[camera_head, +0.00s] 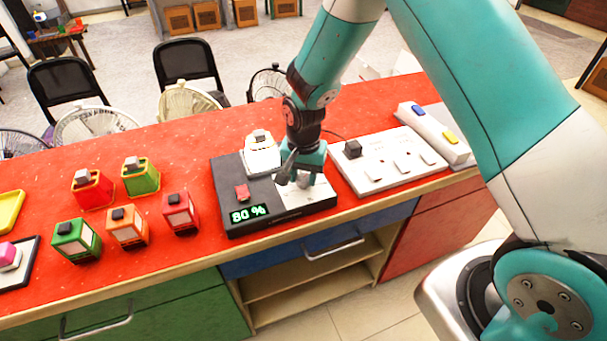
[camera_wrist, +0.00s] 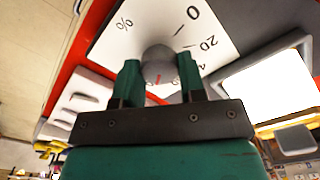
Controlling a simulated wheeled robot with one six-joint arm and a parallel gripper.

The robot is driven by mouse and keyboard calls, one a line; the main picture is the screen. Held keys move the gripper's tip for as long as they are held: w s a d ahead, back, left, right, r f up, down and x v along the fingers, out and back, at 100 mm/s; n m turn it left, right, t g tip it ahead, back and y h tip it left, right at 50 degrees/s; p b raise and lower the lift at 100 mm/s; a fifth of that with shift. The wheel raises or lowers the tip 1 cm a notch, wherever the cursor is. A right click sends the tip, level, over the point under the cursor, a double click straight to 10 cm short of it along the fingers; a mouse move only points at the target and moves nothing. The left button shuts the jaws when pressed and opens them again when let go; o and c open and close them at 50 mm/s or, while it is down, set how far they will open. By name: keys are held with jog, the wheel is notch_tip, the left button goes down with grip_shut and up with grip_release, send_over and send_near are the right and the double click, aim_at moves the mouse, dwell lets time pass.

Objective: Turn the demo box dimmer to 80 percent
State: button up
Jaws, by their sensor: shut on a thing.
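The demo box (camera_head: 231,171) is a dark box on the red counter, with a lit green display (camera_head: 249,213) that reads 80 %. A red switch (camera_head: 242,192) sits above the display. My gripper (camera_head: 300,172) is over the box's right part, at the white dial plate (camera_head: 303,194). In the wrist view, my gripper (camera_wrist: 159,80) is shut on the round grey dimmer knob (camera_wrist: 158,62), one finger on each side. The dial plate (camera_wrist: 135,35) shows a percent sign and the marks 0, 20 and part of 40. A red pointer line shows at the knob; the mark it faces is hidden.
Several coloured lantern-like boxes (camera_head: 127,228) stand left of the demo box. A white device (camera_head: 262,155) is behind it. A white panel (camera_head: 385,160) with a black knob and a power strip (camera_head: 434,135) lie to the right. Chairs (camera_head: 187,62) and fans stand behind the counter.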

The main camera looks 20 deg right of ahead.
aim_at(304, 177)
jog(key=shift+w+d+r+m, duration=0.1)
jog(key=shift+m, duration=0.2)
jog(key=o, duration=0.9)
notch_tip(304, 177, up, 17)
jog(key=shift+r+b, duration=0.15)
jog(key=shift+b, duration=0.75)
jog(key=s+a+r+n+y, duration=0.1)
jog(key=s+r+n, duration=0.1)
jog(key=s+n, duration=0.3)
jog(key=s+a+r+n+y, duration=0.1)
jog(key=s+n, duration=0.3)
jog(key=s, duration=0.7)
jog(key=s+a+r+n+y, duration=0.2)
jog(key=s+n, duration=0.3)
jog(key=s, duration=0.4)
jog(key=shift+a+r+n, duration=0.3)
jog(key=shift+a+r, duration=0.05)
jog(key=shift+r, duration=0.45)
